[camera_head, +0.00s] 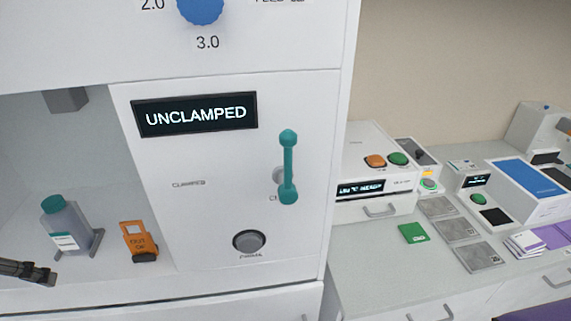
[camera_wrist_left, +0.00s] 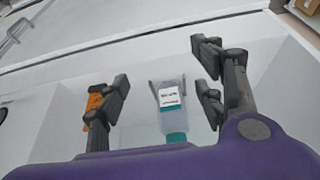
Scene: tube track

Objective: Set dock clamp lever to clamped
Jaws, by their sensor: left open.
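The teal dock clamp lever (camera_head: 287,168) stands upright on the white machine's front panel. The display (camera_head: 195,114) to its left reads "UNCLAMPED". A label that seems to read "CLAMPED" (camera_head: 188,184) is on the panel left of the lever. A grey bottle with a teal cap (camera_head: 65,226) stands in the bay, and it also shows in the left wrist view (camera_wrist_left: 170,100). My left gripper (camera_head: 45,273) enters at the lower left of the head view, apart from the lever. In the left wrist view it is open and empty (camera_wrist_left: 160,95), with the bottle between its fingers in the picture. My right gripper is not in view.
An orange tag (camera_head: 139,240) stands in the bay beside the bottle. A round grey button (camera_head: 249,241) sits below the lever. A blue knob (camera_head: 200,8) is above. To the right, a counter holds a green card (camera_head: 412,232) and several devices.

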